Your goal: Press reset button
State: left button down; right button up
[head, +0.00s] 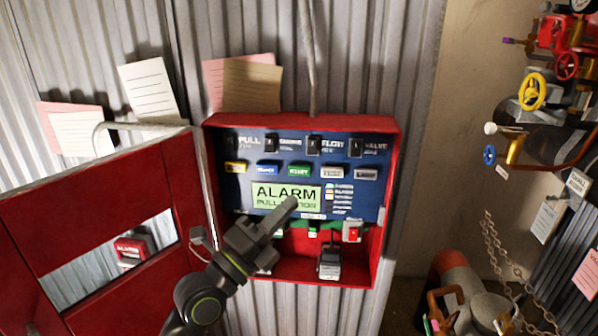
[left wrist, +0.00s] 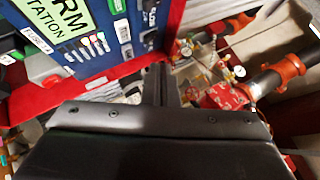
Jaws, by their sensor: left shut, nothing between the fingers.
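The red alarm box (head: 391,200) is open on the corrugated wall, with a blue control panel (head: 240,197) inside. The green reset button (head: 299,171) sits in the middle of the button row, above the lit display (head: 287,196), which reads ALARM and a partly covered second line. My left gripper (head: 291,202) is shut and empty, its tip in front of the display's lower right, below the reset button. I cannot tell whether it touches the panel. In the left wrist view the shut fingers (left wrist: 161,85) are beside the panel (left wrist: 122,32). My right gripper is not in view.
The red door (head: 100,205) with a window stands open to the left. A black handset (head: 329,262) and a red switch (head: 353,232) are low in the box. Pipes and valves with a yellow wheel (head: 532,91) are at the right. Paper notes (head: 151,88) hang above.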

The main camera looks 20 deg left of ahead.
pick_arm(q)
jog(key=shift+w, duration=0.1)
jog(key=b, duration=0.1)
send_near(299, 171)
jog(key=shift+w+d+r, duration=0.8)
jog(key=shift+w+d, duration=0.15)
jog(key=shift+d, duration=0.05)
jog(key=shift+w+d+r, duration=0.8)
jog(key=shift+w+d, duration=0.2)
dwell(0.4)
jog(key=shift+w+b, duration=0.2)
jog(key=shift+b, duration=0.35)
jog(key=shift+w+a, duration=0.1)
jog(key=shift+w, duration=0.15)
